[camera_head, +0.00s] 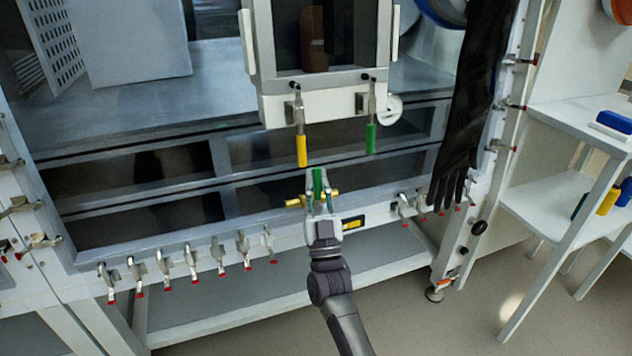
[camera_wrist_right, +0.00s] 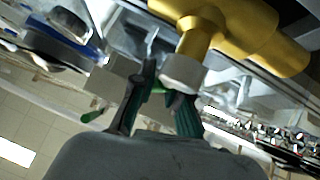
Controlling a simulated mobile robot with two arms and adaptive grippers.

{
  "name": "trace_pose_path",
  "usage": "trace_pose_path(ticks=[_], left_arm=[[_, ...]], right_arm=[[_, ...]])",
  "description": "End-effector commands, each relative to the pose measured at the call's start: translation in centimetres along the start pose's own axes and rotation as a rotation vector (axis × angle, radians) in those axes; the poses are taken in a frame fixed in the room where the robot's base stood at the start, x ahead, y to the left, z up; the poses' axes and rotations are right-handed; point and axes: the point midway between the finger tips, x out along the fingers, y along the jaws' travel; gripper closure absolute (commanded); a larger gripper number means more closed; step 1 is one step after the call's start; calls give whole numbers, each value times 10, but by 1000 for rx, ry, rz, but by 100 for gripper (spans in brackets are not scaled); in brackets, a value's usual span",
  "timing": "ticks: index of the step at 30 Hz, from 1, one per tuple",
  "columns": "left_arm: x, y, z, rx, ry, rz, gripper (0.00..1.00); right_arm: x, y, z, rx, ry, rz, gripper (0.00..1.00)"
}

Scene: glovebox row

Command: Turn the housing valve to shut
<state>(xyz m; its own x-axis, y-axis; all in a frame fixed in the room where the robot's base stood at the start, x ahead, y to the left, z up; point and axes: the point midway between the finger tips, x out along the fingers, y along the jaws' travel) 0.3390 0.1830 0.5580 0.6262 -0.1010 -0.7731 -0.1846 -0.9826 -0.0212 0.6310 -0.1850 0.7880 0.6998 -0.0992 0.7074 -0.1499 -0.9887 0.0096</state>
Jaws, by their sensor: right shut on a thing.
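The brass-yellow valve (camera_head: 294,203) sits on the front lower rail of the glovebox, and its body fills the top of the right wrist view (camera_wrist_right: 240,28). A green handle (camera_head: 318,180) stands at the valve, pointing roughly away from me. My right gripper (camera_head: 319,192) is at the valve, shut on the green handle, with one finger on each side. In the right wrist view its fingers (camera_wrist_right: 165,100) close just below a pale collar (camera_wrist_right: 183,72) under the brass body. The fingers hide part of the handle. My left gripper is not in view.
A yellow lever (camera_head: 301,150) and a green lever (camera_head: 370,138) hang from the white chamber above. A black glove (camera_head: 465,110) hangs to the right. Several red-tipped clamps (camera_head: 190,262) line the lower rail. A white shelf unit (camera_head: 560,200) stands at right.

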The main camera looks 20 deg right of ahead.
Motion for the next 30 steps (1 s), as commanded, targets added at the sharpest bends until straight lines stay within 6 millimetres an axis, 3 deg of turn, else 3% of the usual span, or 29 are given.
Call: trace_pose_path(ticks=[5, 6, 10, 22, 30], left_arm=[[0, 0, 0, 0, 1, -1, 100], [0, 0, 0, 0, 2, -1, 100], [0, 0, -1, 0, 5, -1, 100], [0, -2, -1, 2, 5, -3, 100], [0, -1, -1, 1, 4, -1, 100]], right_arm=[[-1, 1, 1, 2, -4, 2, 100], [-1, 1, 1, 2, -4, 2, 81], [-1, 1, 1, 1, -3, 1, 60], [-7, 0, 1, 1, -3, 0, 60], [-59, 0, 2, 1, -6, 0, 60]])
